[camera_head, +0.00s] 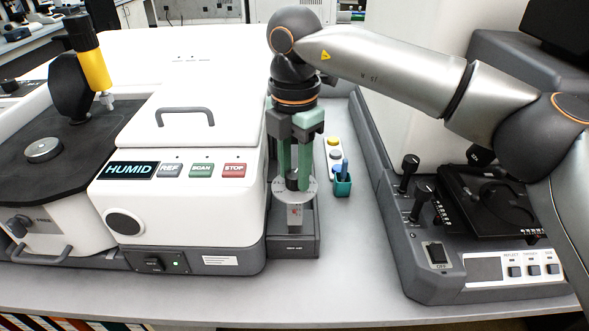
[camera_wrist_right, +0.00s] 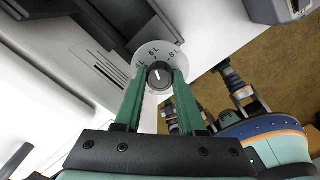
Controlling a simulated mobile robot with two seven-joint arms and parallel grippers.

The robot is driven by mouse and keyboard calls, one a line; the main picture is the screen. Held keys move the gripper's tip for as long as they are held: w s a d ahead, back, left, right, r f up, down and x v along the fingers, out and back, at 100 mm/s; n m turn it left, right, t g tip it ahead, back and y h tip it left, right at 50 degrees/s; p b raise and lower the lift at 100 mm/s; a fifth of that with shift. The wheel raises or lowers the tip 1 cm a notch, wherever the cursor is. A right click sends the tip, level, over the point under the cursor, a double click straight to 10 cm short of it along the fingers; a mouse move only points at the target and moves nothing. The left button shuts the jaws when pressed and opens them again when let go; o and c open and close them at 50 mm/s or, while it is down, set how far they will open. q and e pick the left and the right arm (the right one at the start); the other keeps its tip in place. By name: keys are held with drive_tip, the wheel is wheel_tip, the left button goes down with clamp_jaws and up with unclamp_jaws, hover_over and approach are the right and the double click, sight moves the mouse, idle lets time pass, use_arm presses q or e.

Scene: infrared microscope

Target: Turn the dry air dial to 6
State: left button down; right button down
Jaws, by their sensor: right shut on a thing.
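The dry air unit (camera_head: 292,247) is a grey box with small lettering, standing against the right side of the white spectrometer. A round pale dial plate (camera_head: 297,197) with printed marks sits on top, and it also shows in the right wrist view (camera_wrist_right: 148,52). A dark knob (camera_wrist_right: 159,77) with a white pointer line is at the plate's centre. My right gripper (camera_head: 293,181) points down, its two green fingers shut on the knob. Some numbers show around the plate, but I cannot read the exact setting. My left gripper is not in view.
The spectrometer's display (camera_head: 130,170) reads HUMID, beside REF, SCAN and STOP buttons (camera_head: 202,170). A teal cup (camera_head: 343,186) and several coloured round pieces (camera_head: 334,142) stand just right of the dial. A microscope base (camera_head: 420,262) is farther right. The bench front is clear.

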sight(294, 174)
drive_tip(key=shift+r, duration=0.1)
idle(0.3)
drive_tip(key=c, duration=0.5)
unclamp_jaws()
wheel_tip(294, 174, up, 12)
drive_tip(key=p, duration=0.2)
drive_tip(key=shift+r, duration=0.25)
